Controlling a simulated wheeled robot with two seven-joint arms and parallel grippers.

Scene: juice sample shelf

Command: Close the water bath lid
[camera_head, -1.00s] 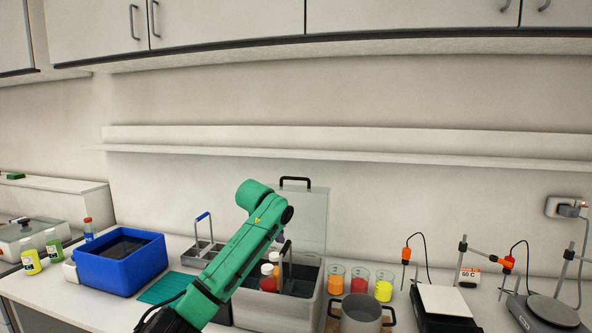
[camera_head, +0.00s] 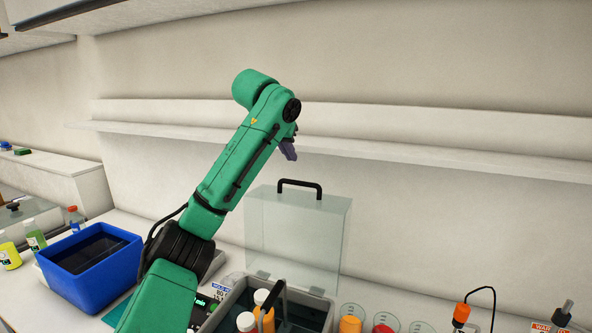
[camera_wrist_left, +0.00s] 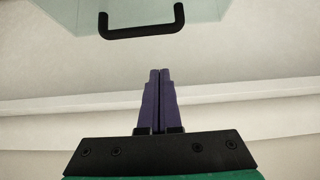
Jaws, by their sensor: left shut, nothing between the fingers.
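The water bath (camera_head: 327,305) is a grey tank at the bottom of the head view, with orange bottles and a dark carrying handle inside. Its clear lid (camera_head: 293,238) stands upright, open, at the tank's back edge. The lid's black handle (camera_head: 300,184) is on its top edge. My left gripper (camera_head: 289,152) is shut and empty in the air above the lid, apart from the handle. In the left wrist view its purple fingers (camera_wrist_left: 158,84) are together, and the lid handle (camera_wrist_left: 142,27) shows past their tips. My right gripper is not in view.
A blue tub (camera_head: 88,268) and small bottles (camera_head: 33,236) stand at the left. Beakers (camera_head: 350,318) stand right of the bath. A long wall shelf (camera_head: 400,155) runs behind my left arm.

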